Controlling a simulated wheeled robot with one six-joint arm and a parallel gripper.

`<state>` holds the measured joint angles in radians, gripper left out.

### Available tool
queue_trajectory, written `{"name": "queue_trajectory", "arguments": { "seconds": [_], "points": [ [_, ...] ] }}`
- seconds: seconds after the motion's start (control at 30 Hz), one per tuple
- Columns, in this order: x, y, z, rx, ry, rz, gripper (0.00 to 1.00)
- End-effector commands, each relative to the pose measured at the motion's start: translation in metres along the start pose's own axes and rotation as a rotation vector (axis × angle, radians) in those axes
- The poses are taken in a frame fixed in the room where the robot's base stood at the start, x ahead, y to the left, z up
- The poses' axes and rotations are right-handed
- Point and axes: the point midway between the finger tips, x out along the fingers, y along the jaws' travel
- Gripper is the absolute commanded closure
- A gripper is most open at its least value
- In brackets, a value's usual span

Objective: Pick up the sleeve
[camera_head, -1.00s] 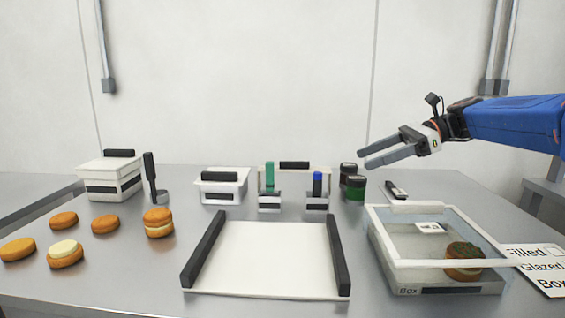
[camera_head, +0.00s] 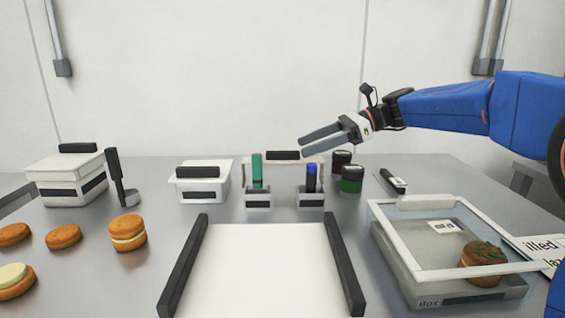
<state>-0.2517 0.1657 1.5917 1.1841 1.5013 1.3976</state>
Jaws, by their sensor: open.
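I cannot tell for certain which object is the sleeve. A flat white board with black side rails (camera_head: 262,268) lies at the front centre. My gripper (camera_head: 303,148) is in the air above the back of the table, its two fingers apart and pointing left. Nothing shows between them.
A green marker (camera_head: 257,172) and a blue marker (camera_head: 311,178) stand in holders at the back centre. Orange rounds (camera_head: 128,237) lie at left. Dark jars (camera_head: 352,180) stand behind the clear box.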

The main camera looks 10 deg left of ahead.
Motion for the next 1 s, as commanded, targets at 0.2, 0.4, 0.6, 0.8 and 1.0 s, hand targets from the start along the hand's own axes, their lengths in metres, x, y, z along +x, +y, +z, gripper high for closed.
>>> {"name": "queue_trajectory", "arguments": {
  "seconds": [0.2,0.4,0.6,0.8,1.0],
  "points": [
    [0.026,0.0,0.0,0.0,0.0,0.002,0.38],
    [0.034,0.0,0.0,0.0,0.0,0.001,0.38],
    [0.056,0.001,-0.001,0.0,0.0,0.003,0.38],
    [0.08,0.0,-0.001,0.0,0.0,0.001,0.38],
    [0.082,0.0,-0.001,0.0,0.0,0.0,0.38]
  ]
}}
